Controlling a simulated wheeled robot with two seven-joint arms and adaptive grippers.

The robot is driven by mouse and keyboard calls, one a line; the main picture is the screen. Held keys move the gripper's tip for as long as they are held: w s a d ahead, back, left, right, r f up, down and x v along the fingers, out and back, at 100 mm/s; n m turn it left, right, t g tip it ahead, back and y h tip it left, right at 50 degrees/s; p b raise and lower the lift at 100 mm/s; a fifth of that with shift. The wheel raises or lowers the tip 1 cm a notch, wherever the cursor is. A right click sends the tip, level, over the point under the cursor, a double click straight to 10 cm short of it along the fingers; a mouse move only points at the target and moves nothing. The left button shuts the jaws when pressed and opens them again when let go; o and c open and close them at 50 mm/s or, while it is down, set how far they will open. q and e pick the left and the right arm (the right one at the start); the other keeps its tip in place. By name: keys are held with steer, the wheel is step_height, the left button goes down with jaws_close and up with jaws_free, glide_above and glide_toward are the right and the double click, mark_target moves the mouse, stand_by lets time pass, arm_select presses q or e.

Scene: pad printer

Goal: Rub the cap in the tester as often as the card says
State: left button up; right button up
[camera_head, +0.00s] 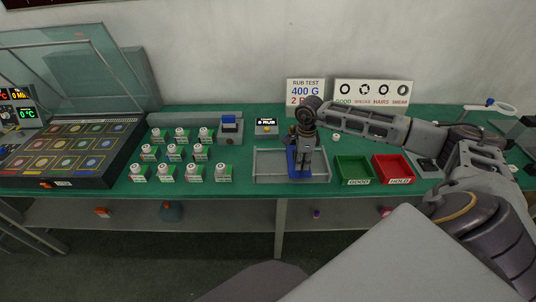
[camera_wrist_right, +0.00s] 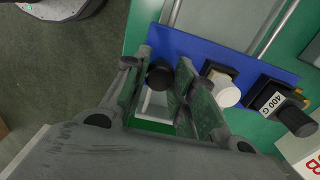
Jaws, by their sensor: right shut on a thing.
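The rub test card (camera_head: 299,90) at the back reads "400 G" and a line starting with 2; the rest is covered by my arm. The tester is a grey railed frame (camera_head: 268,165) with a blue plate (camera_wrist_right: 190,45). My right gripper (camera_head: 303,145) points down over the blue plate. In the wrist view its fingers (camera_wrist_right: 158,92) are closed around a black knob (camera_wrist_right: 160,74). Beside it on the plate are a white round piece (camera_wrist_right: 226,92) and a weight marked 400 G (camera_wrist_right: 270,100). I cannot tell which piece is the cap. My left gripper is not in view.
A small display (camera_head: 266,126) reading RUB stands behind the frame. Green GOOD (camera_head: 355,182) and red HOLD (camera_head: 399,182) trays lie right of it. Several white-capped bottles (camera_head: 180,153) stand left. A sign with rings (camera_head: 373,92) leans at the wall.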

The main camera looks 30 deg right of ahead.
steer(key=shift+w+a+b, duration=0.3)
steer(key=shift+w+a, duration=0.7)
steer(key=shift+a, duration=0.6)
steer(key=shift+w+a+b, duration=0.35)
steer(key=shift+w+a, duration=0.6)
steer(key=shift+a, duration=0.65)
steer(key=shift+w+a+b, duration=0.3)
steer(key=shift+w+a, duration=0.7)
steer(key=shift+a, duration=0.6)
steer(key=shift+d, duration=0.1)
steer(key=shift+s+d+f+b, duration=0.1)
steer(key=shift+s+d+b, duration=0.2)
steer(key=shift+s+d, duration=1)
steer(key=shift+s+d+r+b, duration=0.2)
steer(key=shift+s+d, duration=0.55)
steer(key=shift+d, duration=1.15)
steer(key=shift+s+d+f+b, duration=0.2)
steer(key=shift+s+d+b, duration=0.15)
steer(key=shift+s+d, duration=0.95)
steer(key=shift+w+d, duration=0.2)
steer(key=shift+w, duration=0.2)
